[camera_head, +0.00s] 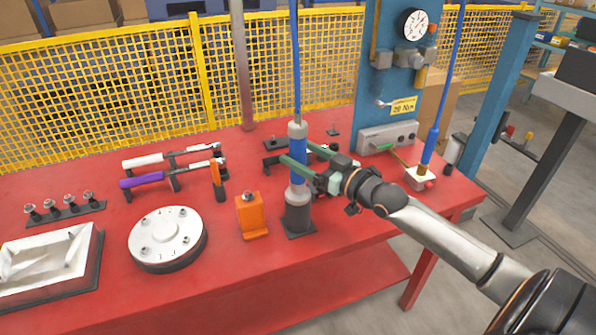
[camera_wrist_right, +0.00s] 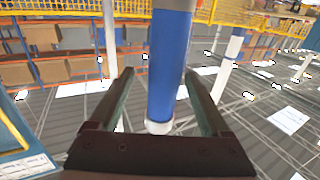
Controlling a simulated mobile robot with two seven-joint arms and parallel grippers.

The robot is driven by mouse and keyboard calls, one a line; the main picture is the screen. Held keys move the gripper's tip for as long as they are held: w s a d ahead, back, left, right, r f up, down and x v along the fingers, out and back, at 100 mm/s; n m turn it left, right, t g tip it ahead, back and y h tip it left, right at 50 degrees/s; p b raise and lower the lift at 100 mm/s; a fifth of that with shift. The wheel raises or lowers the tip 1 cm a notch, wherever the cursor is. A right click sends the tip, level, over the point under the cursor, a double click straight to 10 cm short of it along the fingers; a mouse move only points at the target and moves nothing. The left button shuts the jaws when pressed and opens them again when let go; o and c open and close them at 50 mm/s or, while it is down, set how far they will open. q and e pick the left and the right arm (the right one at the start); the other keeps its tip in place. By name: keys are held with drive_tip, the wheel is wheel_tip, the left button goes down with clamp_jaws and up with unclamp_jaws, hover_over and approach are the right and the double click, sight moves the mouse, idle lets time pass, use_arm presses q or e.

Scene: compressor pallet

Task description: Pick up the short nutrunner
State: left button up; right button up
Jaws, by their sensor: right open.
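An upright nutrunner (camera_head: 298,172) with a blue and grey body stands in a dark holder (camera_head: 298,222) on the red table, with a blue hose rising from its top. I cannot tell for certain from its label that it is the short one. My right gripper (camera_head: 295,151) is open, with its green fingers on either side of the blue body. In the right wrist view the blue body (camera_wrist_right: 170,65) stands between the two fingers (camera_wrist_right: 158,80), with gaps visible on both sides. My left gripper is not in view.
An orange block (camera_head: 250,216) and a round flange (camera_head: 167,238) lie left of the holder. Two wrenches (camera_head: 145,180) rest on stands further left. Another blue tool (camera_head: 428,160) stands at right by the blue post (camera_head: 372,75). A yellow fence (camera_head: 120,90) runs behind.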

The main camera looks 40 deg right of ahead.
drive_tip(key=x, duration=0.4)
drive_tip(key=shift+w+a, duration=0.1)
drive_tip(key=shift+a, duration=0.2)
clamp_jaws()
idle(0.5)
idle(0.6)
drive_tip(key=shift+r, duration=0.3)
